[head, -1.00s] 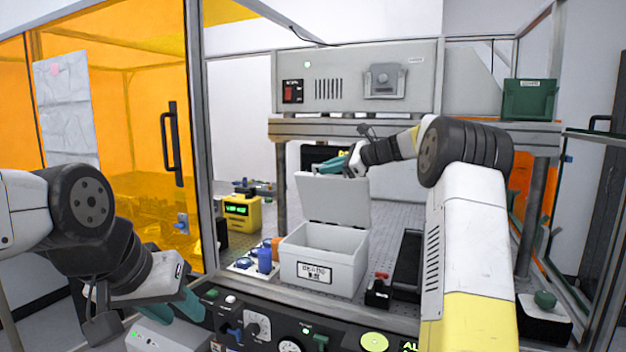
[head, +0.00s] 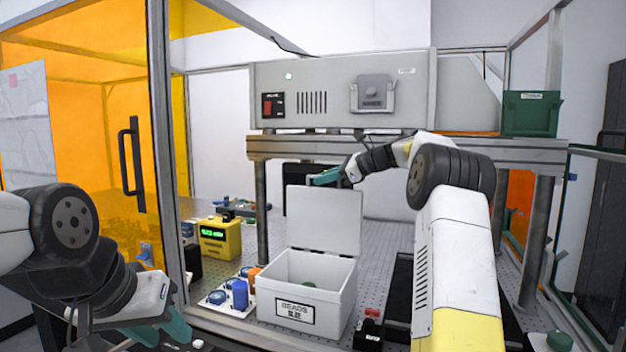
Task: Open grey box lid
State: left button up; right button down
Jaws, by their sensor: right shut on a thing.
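The grey box (head: 284,314) stands on the perforated table, with a black-framed label on its front. Its lid (head: 324,220) stands raised and nearly upright at the back of the box, so the inside shows. A small green thing is partly visible inside. My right gripper (head: 326,178) is at the top edge of the lid, shut on it, with its green fingers pointing left. My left gripper (head: 172,328) is low at the left, away from the box, its green fingers partly in view; its opening is hard to judge.
A tray with blue bottles (head: 240,294) and a yellow meter (head: 220,238) stand left of the box. A red-and-black device (head: 368,332) is at its right. A grey instrument housing (head: 340,92) sits on a shelf above. An orange panel door with a black handle (head: 131,168) is at left.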

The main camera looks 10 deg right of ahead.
aim_at(347, 190)
jog(key=c, duration=1.5)
grip_release()
jog(key=v, duration=0.7)
jog(key=shift+s+d+r, duration=0.2)
jog(key=shift+d, duration=0.05)
jog(key=shift+d, duration=0.15)
